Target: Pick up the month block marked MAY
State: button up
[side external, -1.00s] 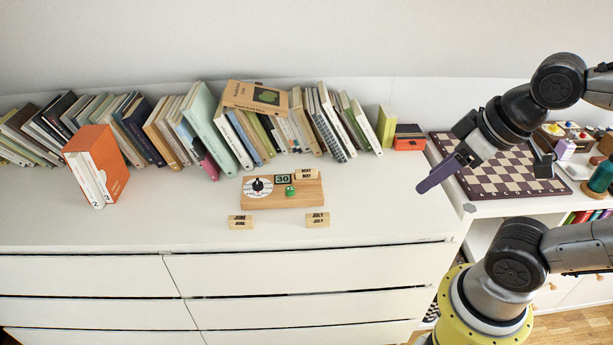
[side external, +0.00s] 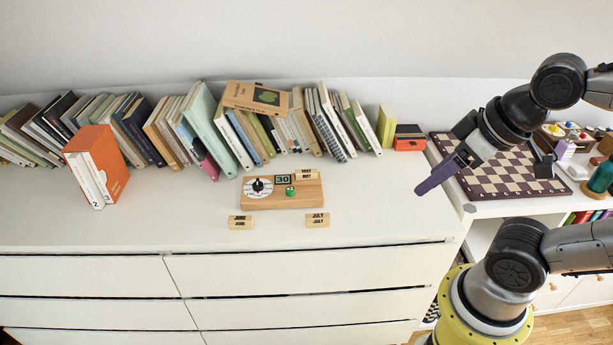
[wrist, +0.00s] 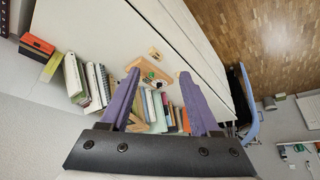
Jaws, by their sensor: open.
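The month block marked MAY (side external: 306,174) sits at the back right of the wooden calendar board (side external: 262,205) on the white dresser top. A small wooden JUNE block (side external: 241,222) and a JULY block (side external: 317,220) lie on the dresser in front of the board. My gripper (side external: 437,175) is open and empty, with purple fingers, above the right end of the dresser, well to the right of the MAY block. In the wrist view my two purple fingers (wrist: 160,95) are spread apart, with the board (wrist: 143,70) seen between and beyond them.
A row of leaning books (side external: 205,130) stands along the wall behind the board. An orange slipcase (side external: 104,160) stands at the left. A chessboard (side external: 500,170) lies at the right behind my gripper. The dresser top between the board and my gripper is clear.

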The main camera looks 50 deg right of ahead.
jog(key=w+a+r+n+y, duration=0.25)
jog(key=w+r+n, duration=0.35)
jog(key=w+n, duration=0.3)
jog(key=w+d+f+n, duration=0.1)
jog(key=w+d+n, duration=0.2)
jog(key=w, duration=0.9)
jog(key=w+d+f+y, duration=0.2)
jog(key=w+d+f, duration=0.6)
jog(key=w, duration=0.1)
jog(key=d+f+m+g, duration=0.1)
jog(key=d+f+m, duration=0.2)
jog(key=d+f, duration=0.45)
send_near(306, 171)
notch_tip(306, 171, down, 2)
jog(key=shift+w+a+r+x, duration=0.1)
jog(key=shift+x, duration=1.05)
jog(key=shift+w+a+r+x, duration=0.1)
jog(key=shift+x, duration=1)
jog(key=shift+w+a+r+x, duration=0.1)
jog(key=shift+x, duration=1.05)
